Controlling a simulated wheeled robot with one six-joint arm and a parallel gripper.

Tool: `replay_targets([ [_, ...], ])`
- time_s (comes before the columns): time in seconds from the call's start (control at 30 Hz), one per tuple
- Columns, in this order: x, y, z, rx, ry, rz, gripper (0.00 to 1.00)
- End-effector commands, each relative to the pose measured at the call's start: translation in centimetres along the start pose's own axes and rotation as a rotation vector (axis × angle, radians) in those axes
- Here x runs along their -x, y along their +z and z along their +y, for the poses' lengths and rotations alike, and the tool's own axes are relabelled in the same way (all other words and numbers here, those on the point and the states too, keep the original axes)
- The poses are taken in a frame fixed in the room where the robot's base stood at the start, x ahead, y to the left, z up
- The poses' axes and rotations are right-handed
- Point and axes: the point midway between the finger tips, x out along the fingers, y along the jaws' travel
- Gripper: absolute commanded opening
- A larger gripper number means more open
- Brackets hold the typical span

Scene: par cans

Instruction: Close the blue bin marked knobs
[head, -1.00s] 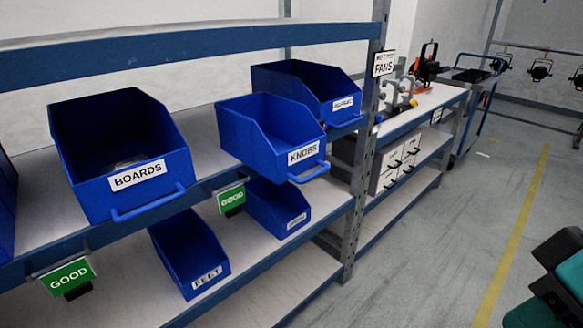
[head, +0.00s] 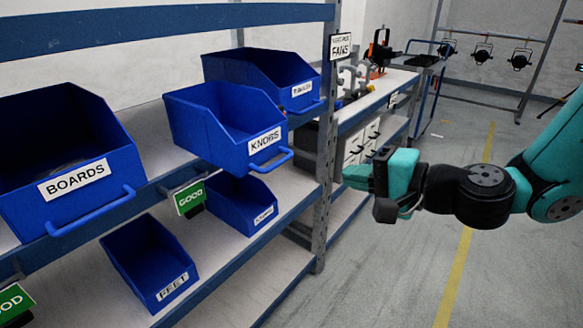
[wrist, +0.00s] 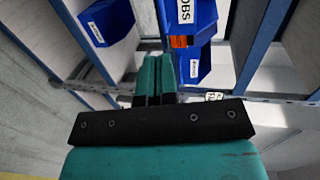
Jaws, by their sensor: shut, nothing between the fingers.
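The blue knobs bin (head: 205,130) is on the upper shelf in the head view, jutting out past the shelf's front edge. Its white KNOBS label (head: 265,140) and blue handle bar (head: 271,160) face the aisle. My gripper (head: 358,177) is teal and black, to the right of the bin in the picture and apart from its handle. In the wrist view my gripper (wrist: 155,62) has its two teal fingers together, with nothing between them. Part of the knobs bin (wrist: 200,12), with the end of its label, shows beyond the fingertips.
The boards bin (head: 110,190) stands left of it, and another blue bin (head: 240,70) stands behind it to the right. The feet bin (head: 150,260) and a small bin (head: 235,205) are below. A steel post (head: 325,130) rises beside them. The aisle floor (head: 400,270) is clear.

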Motion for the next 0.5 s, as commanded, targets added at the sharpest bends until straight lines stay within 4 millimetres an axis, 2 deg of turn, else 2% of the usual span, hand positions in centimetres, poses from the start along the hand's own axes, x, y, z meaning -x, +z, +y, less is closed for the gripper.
replay_targets([
  [0.17, -1.9, -0.3, -0.2, -0.011, -0.005, 0.01, 0.0],
  [0.5, -9.1, -0.3, -0.4, -0.008, -0.004, 0.007, 0.0],
])
